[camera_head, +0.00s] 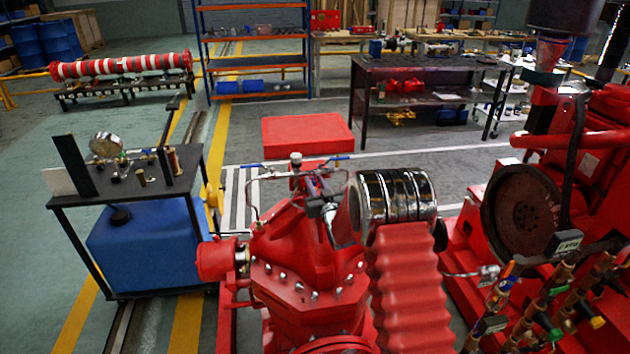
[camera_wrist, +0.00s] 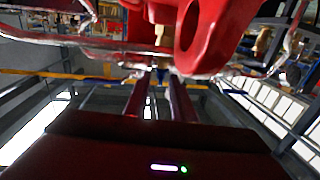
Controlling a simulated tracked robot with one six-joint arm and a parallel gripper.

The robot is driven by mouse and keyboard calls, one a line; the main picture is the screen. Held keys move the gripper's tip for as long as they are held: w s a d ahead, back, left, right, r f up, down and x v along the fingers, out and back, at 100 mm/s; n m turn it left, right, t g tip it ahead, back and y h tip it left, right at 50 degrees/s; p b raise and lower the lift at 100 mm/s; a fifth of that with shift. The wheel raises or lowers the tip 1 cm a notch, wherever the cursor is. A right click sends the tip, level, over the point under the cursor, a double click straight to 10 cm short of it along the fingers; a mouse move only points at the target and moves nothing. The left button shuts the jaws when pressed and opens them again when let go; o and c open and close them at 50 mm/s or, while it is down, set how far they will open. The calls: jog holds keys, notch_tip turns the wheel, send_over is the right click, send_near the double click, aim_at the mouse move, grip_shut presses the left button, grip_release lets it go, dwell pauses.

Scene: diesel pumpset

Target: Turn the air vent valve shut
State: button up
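The red pump casing (camera_head: 305,255) stands in the middle of the head view, with small pipework on top. A pale round-capped fitting (camera_head: 296,160) rises there between two blue lever handles, one on the left (camera_head: 250,166) and one on the right (camera_head: 340,158). I cannot tell which of them belongs to the air vent valve. In the wrist view, my gripper (camera_wrist: 160,78) has two dark red fingers apart, with a gap between them. They point at red casing and a brass-coloured fitting (camera_wrist: 160,35) just beyond. I see nothing clearly held, and contact cannot be told.
A dark table (camera_head: 125,190) with a gauge and fittings stands at the left, above a blue tank (camera_head: 145,245). A red engine (camera_head: 525,200) and several brass valves fill the right. A workbench (camera_head: 430,75) and shelving (camera_head: 255,60) stand behind. Open floor lies between.

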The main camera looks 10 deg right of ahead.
jog(key=shift+w+a, duration=0.1)
jog(key=shift+w, duration=0.95)
grip_shut()
